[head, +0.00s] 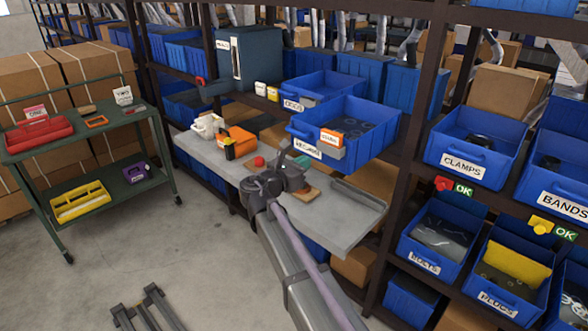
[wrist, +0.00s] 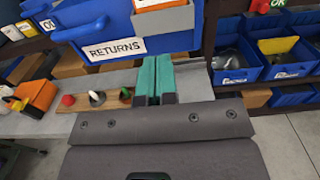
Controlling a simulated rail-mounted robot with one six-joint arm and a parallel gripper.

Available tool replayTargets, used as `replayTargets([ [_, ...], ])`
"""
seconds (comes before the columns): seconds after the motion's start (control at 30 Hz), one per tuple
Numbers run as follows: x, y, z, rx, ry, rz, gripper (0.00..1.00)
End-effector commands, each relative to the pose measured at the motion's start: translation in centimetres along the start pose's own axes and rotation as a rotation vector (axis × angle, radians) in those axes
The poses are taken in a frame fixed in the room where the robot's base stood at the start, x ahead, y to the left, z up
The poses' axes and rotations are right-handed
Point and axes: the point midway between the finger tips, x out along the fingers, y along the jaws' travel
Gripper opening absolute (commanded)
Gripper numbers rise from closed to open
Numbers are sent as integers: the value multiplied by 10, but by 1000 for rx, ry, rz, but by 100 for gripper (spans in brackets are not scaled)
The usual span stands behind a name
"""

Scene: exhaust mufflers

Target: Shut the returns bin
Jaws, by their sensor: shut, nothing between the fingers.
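The returns bin (head: 375,150) is a blue bin with a white RETURNS label. It juts out from the shelf over the grey bench, and dark items show inside it. In the wrist view its blue front (wrist: 85,22) fills the upper left. An orange-and-grey piece (head: 332,143) with a white label is at its front. My gripper (wrist: 153,62) has teal fingers, shut together and empty. The fingertips are below and in front of the bin's front, right of the label in the wrist view. Whether they touch the bin I cannot tell.
The grey bench (head: 345,215) runs below the bin. On it are a wooden board (wrist: 85,103) with several small pieces, an orange-and-black item (head: 240,142) and a red knob (head: 259,161). Another blue bin (head: 322,85) is beside the returns bin. A clamps bin (head: 465,150) is to the right.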

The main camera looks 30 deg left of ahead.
Motion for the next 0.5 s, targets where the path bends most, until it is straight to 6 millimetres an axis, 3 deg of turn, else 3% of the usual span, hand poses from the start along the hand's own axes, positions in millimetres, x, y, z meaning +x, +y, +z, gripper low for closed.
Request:
replayTargets([
  [0.2,48,1,0,1,0,-2,0],
  [0.33,67,0,0,2,0,-1,0],
  [0.5,77,0,0,2,0,1,0],
])
